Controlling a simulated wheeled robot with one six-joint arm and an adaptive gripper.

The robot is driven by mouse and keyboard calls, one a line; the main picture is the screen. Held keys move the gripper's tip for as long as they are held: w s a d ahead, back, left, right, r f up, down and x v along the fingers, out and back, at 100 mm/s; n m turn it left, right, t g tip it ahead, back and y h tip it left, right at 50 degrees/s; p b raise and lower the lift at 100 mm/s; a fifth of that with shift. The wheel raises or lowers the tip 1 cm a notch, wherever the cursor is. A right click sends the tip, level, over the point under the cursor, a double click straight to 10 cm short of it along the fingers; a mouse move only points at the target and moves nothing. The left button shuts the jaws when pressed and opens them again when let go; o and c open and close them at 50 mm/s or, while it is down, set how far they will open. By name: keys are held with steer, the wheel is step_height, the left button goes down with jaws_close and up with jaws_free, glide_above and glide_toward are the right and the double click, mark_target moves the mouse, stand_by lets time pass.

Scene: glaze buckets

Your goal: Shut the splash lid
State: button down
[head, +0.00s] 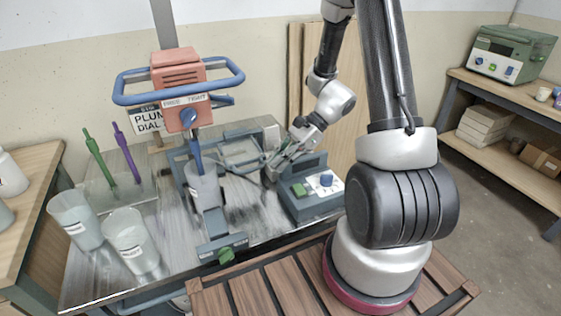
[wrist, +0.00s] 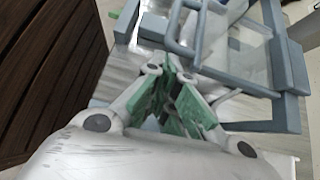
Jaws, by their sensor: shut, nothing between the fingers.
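A blue-grey frame with clear panels and a handle bar, which looks like the splash lid (wrist: 283,62), fills the upper right of the wrist view. In the head view this framework (head: 238,163) stands at the back of the metal bench, left of my gripper (head: 272,170). I cannot tell exactly how far the lid is open. My gripper, with green finger pads, shows in the wrist view (wrist: 178,112); it is shut and empty. Its fingertips are close to the frame's near side; contact cannot be told. My arm hides part of the bench behind it.
A control box (head: 312,187) with a green button and blue knob sits right of the frame. An orange-headed mixer (head: 179,75) stands to the left, over a grey container (head: 203,184). Two buckets (head: 131,241) (head: 76,219) stand at the bench's left front.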

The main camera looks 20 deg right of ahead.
mark_target(236, 171)
steer(key=a, duration=1.3)
steer(key=shift+a, duration=0.1)
